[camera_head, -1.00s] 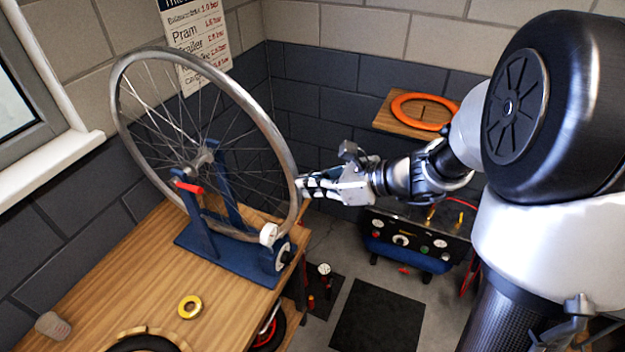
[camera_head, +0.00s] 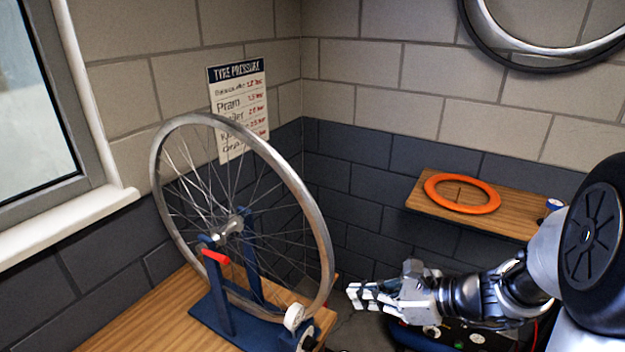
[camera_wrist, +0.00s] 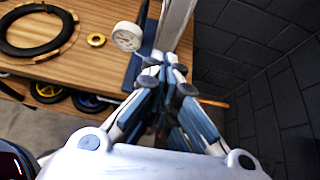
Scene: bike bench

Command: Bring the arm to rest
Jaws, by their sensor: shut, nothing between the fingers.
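My gripper (camera_head: 358,294) is shut and empty. In the head view it points left, in the air just right of the bicycle wheel's rim, with a small gap in the picture. The wheel (camera_head: 316,215) stands upright in a blue truing stand (camera_head: 220,312) on the wooden bench (camera_head: 150,318). In the wrist view the fingertips (camera_wrist: 165,68) appear close to the wheel rim (camera_wrist: 178,22) and a round white dial (camera_wrist: 127,36). I cannot tell whether they touch.
An orange ring (camera_head: 462,194) lies on a wall shelf (camera_head: 515,212) at the right. A compressor-like panel (camera_head: 425,338) is below my arm. Another wheel (camera_head: 540,60) hangs on the wall.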

